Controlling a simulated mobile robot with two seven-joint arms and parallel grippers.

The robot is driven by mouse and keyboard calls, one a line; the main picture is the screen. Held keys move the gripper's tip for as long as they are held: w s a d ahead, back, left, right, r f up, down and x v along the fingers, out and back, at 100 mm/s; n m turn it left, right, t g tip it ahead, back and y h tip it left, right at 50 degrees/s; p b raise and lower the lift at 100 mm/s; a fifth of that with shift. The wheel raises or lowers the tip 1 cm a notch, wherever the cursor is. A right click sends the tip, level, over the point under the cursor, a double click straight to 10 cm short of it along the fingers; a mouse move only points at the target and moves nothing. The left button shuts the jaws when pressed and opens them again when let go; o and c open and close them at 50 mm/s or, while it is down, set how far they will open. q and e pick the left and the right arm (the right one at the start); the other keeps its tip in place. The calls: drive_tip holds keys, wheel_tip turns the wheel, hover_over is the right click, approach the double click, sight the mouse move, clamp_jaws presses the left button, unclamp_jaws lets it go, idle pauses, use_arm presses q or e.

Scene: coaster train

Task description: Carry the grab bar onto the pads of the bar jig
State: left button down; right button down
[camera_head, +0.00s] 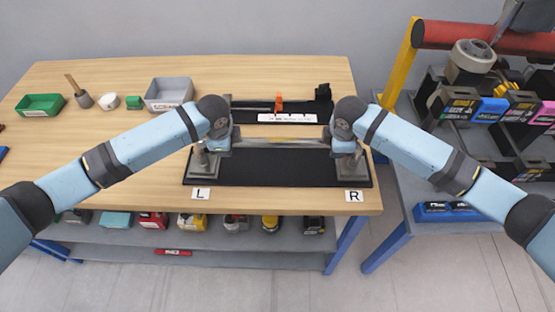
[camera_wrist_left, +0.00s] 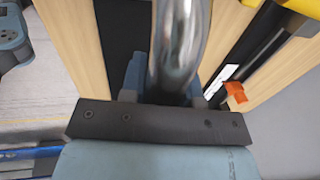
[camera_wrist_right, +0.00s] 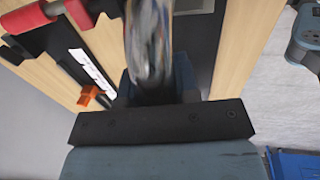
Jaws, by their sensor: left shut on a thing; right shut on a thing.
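The shiny metal grab bar (camera_head: 282,142) spans level between my two grippers, over the black bar jig (camera_head: 270,172) on the wooden bench. My left gripper (camera_head: 222,142) is shut on its left end, and my right gripper (camera_head: 344,145) on its right end. Grey jig posts (camera_head: 203,163) (camera_head: 353,174) stand near the ends, beside labels L and R. The grippers hide the post tops, so I cannot tell if the bar touches the pads. The bar also shows close up in the left wrist view (camera_wrist_left: 180,40) and right wrist view (camera_wrist_right: 148,40).
Behind the jig lies a second black fixture (camera_head: 310,108) with an orange piece (camera_head: 279,102). A grey bin (camera_head: 168,93) and a green tray (camera_head: 40,105) stand at the back left. A red-and-yellow frame (camera_head: 405,60) and a loaded cart stand right of the bench.

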use_arm(q)
drive_tip(key=c, duration=0.8)
unclamp_jaws()
drive_tip(key=shift+c, duration=0.2)
use_arm(e)
drive_tip(key=c, duration=0.8)
unclamp_jaws()
drive_tip(key=shift+c, duration=0.2)
use_arm(q)
drive_tip(key=o, duration=0.5)
drive_tip(key=shift+o, duration=0.2)
drive_tip(key=shift+s+f, duration=0.1)
use_arm(e)
drive_tip(key=shift+s+f, duration=0.1)
drive_tip(key=shift+f, duration=0.05)
